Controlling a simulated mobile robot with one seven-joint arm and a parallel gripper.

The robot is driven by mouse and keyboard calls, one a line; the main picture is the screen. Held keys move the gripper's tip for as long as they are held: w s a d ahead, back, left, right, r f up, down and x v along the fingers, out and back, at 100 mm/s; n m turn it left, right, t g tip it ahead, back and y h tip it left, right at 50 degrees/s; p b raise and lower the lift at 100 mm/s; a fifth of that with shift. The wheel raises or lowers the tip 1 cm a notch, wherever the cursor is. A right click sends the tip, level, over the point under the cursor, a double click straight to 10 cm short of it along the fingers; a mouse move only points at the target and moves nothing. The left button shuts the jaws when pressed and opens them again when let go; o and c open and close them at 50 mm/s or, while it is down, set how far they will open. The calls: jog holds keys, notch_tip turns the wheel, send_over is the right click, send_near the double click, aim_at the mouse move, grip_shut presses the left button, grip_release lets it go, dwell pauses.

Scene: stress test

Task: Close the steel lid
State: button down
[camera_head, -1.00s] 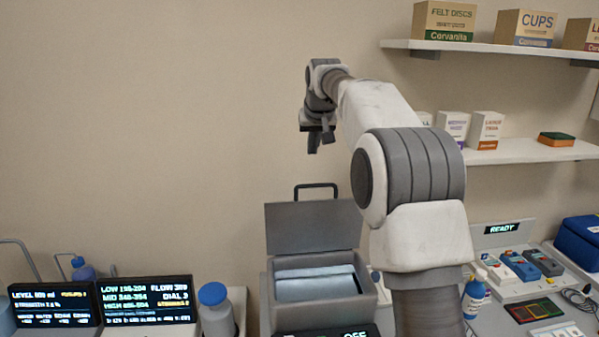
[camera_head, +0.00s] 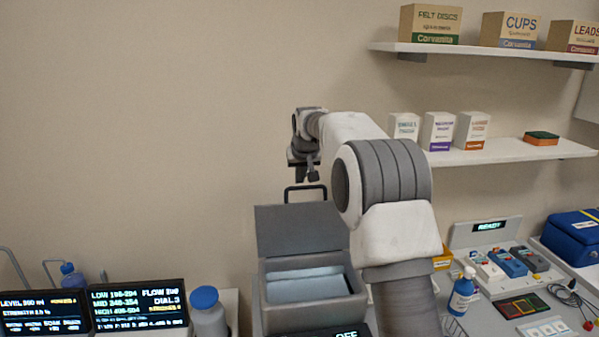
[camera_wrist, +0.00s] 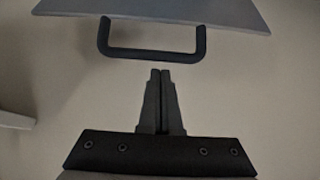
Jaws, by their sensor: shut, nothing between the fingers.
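The grey steel lid (camera_head: 300,230) stands raised, open at the back of a grey steel box (camera_head: 310,310) with folded pale blue cloth inside. A black handle (camera_head: 305,189) is on the lid's top edge. My gripper (camera_head: 307,176) is just above the handle in the head view. In the wrist view, the lid (camera_wrist: 160,8) and its handle (camera_wrist: 152,55) are at the top. My gripper (camera_wrist: 160,73) has its fingertips together and empty, with a small gap showing between them and the handle.
Display panels (camera_head: 137,305) and a blue-capped bottle (camera_head: 207,312) stand left of the box. Shelves (camera_head: 490,155) with cartons hang on the right wall. The wall at left is bare.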

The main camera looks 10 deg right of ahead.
jog(key=shift+s+f, duration=0.1)
jog(key=shift+s, duration=0.4)
jog(key=shift+s+f+b, duration=0.1)
jog(key=shift+b, duration=0.25)
